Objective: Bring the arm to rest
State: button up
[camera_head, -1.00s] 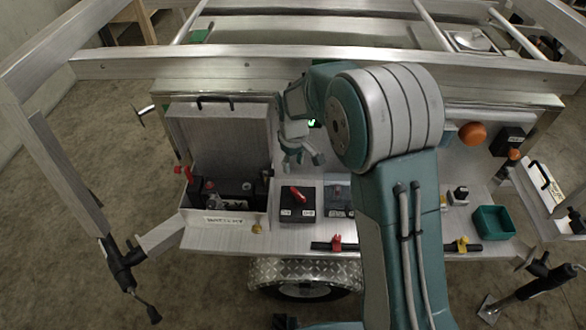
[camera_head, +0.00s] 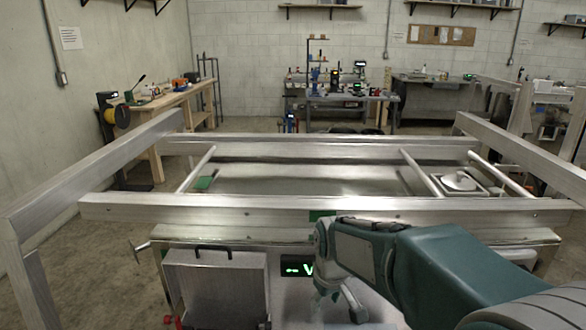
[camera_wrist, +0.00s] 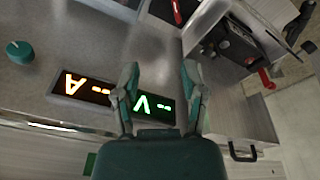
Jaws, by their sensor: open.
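My gripper (camera_head: 338,302) is in front of the trailer's near panel, low in the middle of the head view, with my teal arm coming in from the lower right. In the wrist view my gripper (camera_wrist: 160,80) has its two fingers apart with nothing between them. Behind the fingers are a green-lit display (camera_wrist: 153,107) and an orange-lit display (camera_wrist: 84,88) on the panel. Part of the green display (camera_head: 298,269) shows beside my gripper in the head view.
The trailer's aluminium frame rail (camera_head: 220,208) runs across above the panel. An upright box lid (camera_head: 215,285) with a black handle stands left of my gripper. A teal knob (camera_wrist: 19,51) is on the panel. A wooden workbench (camera_head: 160,103) stands at the far left.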

jog(key=s+d+r+m+t, duration=0.1)
jog(key=s+d+r+m, duration=0.1)
jog(key=s, duration=0.8)
jog(key=s+d+r+m+t, duration=0.2)
jog(key=s+d+r, duration=0.3)
jog(key=s, duration=0.5)
jog(key=shift+d+r+m+t, duration=0.3)
jog(key=shift+d+m, duration=0.35)
jog(key=shift+m, duration=0.15)
